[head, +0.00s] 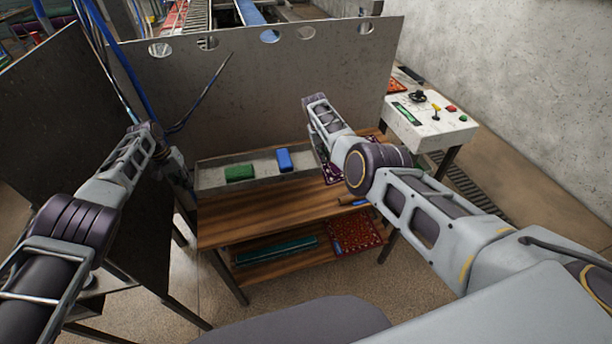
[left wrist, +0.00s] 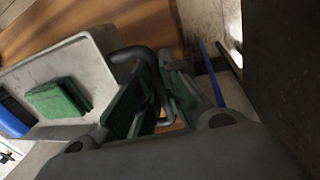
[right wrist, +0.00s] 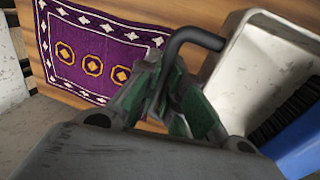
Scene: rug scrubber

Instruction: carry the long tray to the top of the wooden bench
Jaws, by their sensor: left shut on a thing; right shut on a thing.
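The long tray (head: 215,178) is pale grey and lies level along the back of the wooden bench (head: 265,217); I cannot tell whether its underside touches the top. A green block (head: 239,173) and a blue brush (head: 284,160) are in it. My left gripper (left wrist: 152,88) is shut on the dark bent handle at the tray's left end. My right gripper (right wrist: 173,88) is shut on the dark handle (right wrist: 195,37) at the other end. In the head view the right gripper is mostly hidden behind its arm.
A purple patterned rug (right wrist: 88,52) lies on the bench beside the right gripper. The lower shelf holds a red rug (head: 354,236) and a teal item (head: 277,250). A tall grey panel (head: 255,95) stands behind. A control box (head: 430,120) stands right. The bench's front is mostly clear.

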